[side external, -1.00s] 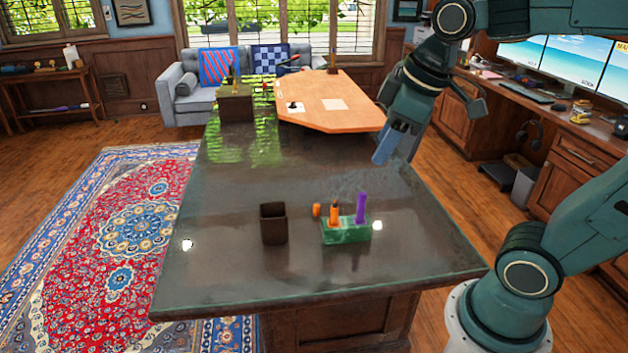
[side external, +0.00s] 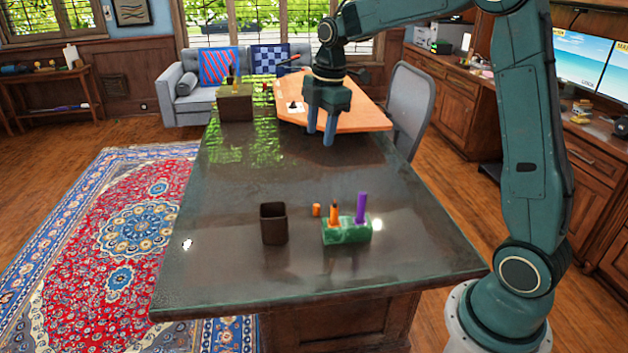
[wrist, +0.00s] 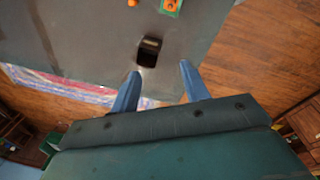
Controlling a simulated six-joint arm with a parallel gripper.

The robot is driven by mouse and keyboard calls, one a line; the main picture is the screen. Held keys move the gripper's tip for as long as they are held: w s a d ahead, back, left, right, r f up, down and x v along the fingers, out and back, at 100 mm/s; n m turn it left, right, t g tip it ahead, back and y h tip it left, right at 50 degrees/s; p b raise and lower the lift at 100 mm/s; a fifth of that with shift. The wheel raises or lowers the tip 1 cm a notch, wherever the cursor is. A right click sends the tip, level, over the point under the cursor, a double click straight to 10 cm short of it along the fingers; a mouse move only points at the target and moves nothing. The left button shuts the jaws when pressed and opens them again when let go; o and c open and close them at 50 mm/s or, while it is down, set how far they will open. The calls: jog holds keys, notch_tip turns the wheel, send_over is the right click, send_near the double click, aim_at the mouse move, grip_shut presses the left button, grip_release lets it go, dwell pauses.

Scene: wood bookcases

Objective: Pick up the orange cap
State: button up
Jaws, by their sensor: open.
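The small orange cap (side external: 316,210) stands on the dark tabletop, left of and just behind a green holder (side external: 352,234). In the wrist view the orange cap (wrist: 132,3) shows at the top edge, partly cut off. An orange marker (side external: 333,216) and a purple marker (side external: 361,207) stand upright in the holder. My gripper (side external: 320,136) is open and empty, fingers pointing down, above the table and well behind the cap in the side view. In the wrist view my gripper (wrist: 160,68) shows its two blue fingers apart with nothing between them.
A dark open-topped cup (side external: 273,225) stands left of the holder; it also shows in the wrist view (wrist: 149,50). An orange-brown board (side external: 365,118) and a brown box (side external: 236,106) lie at the table's far end. The tabletop (side external: 240,185) between is clear.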

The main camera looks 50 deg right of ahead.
jog(key=w+d+f+n+g, duration=0.1)
jog(key=w+d+f+n, duration=0.3)
jog(key=f, duration=0.4)
jog(key=w+d+f+n+g, duration=0.1)
jog(key=w+d+f+n, duration=0.3)
jog(key=d+f, duration=0.2)
notch_tip(320, 180, down, 3)
jog(key=shift+d+r+y, duration=0.15)
jog(key=shift+d+y, duration=0.15)
jog(key=shift+y, duration=0.1)
send_over(317, 205)
jog(key=shift+w+d+f, duration=0.1)
jog(key=shift+d+f, duration=0.05)
jog(key=shift+f, duration=4.1)
jog(key=shift+a+f, duration=0.2)
jog(key=shift+f, duration=2.4)
grip_shut()
